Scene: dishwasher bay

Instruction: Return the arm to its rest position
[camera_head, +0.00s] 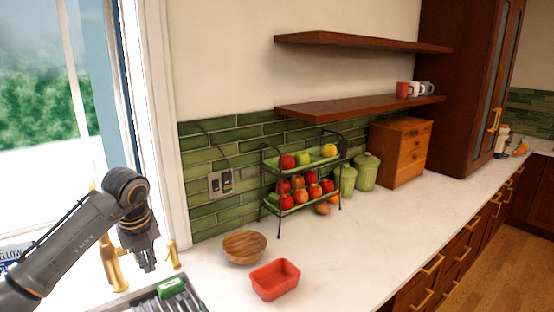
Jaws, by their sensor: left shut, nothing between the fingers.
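My left arm comes in from the left side of the head view, bent at a dark joint, with its wrist pointing down. My left gripper (149,266) is at the lower end, shut and empty, above the sink area beside the gold faucet. It is small in the picture, and nothing hangs from it. My right gripper is not in view.
A gold faucet (112,268) stands close to my left arm. A dish rack (187,299) holds a green item (171,287). A wooden bowl (244,247) and red container (275,280) sit on the counter (345,260). A fruit stand (264,185) stands behind.

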